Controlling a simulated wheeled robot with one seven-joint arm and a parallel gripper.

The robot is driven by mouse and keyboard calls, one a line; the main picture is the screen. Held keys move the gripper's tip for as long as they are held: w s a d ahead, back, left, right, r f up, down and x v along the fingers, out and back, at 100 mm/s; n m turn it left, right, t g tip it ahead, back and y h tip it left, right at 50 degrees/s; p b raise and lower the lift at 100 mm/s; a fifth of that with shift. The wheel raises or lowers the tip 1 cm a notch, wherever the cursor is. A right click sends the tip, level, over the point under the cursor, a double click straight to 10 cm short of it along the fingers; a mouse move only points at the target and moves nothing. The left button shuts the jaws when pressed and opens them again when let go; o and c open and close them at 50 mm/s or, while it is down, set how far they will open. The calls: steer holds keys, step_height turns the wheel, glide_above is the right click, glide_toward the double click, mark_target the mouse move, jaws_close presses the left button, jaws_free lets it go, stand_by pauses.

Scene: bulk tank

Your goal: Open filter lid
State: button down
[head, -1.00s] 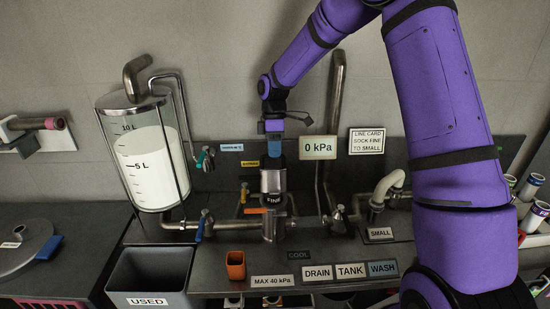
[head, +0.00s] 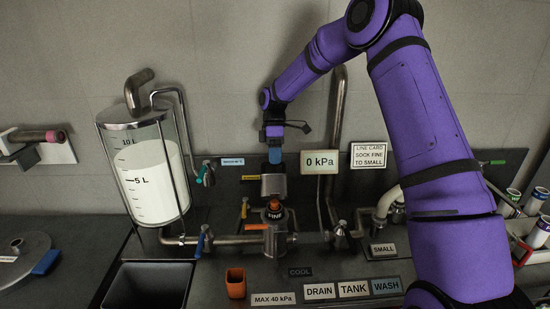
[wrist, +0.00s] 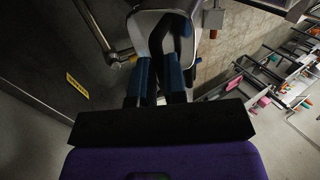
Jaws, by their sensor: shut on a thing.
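The filter lid (head: 273,185), a steel cylinder, hangs upright above the filter housing (head: 275,240), with a gap between them. Below it, an orange-topped piece with a dark band marked FINE (head: 274,215) shows in the housing's open top. My gripper (head: 274,157) points down with its blue fingers shut on the top of the lid. In the wrist view the blue fingers (wrist: 160,75) hold the steel lid (wrist: 157,30), which fills the space beyond them.
The liquid tank (head: 148,170) stands left of the housing, and a vertical pipe (head: 335,150) rises close on the right. An orange cup (head: 235,283) and a dark bin (head: 145,288) are in front. A pressure display (head: 320,162) reads 0 kPa.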

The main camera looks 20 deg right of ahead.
steer(key=c, duration=1.2)
jaws_free()
steer(key=shift+f, duration=0.1)
steer(key=shift+o, duration=0.2)
steer(key=r, duration=0.3)
steer(key=shift+s+r, duration=0.25)
steer(key=shift+r, duration=0.15)
steer(key=s+r, duration=0.1)
steer(key=s, duration=1.4)
steer(key=shift+s+a+r, duration=0.15)
steer(key=shift+s+a, duration=0.1)
steer(key=shift+a, duration=0.15)
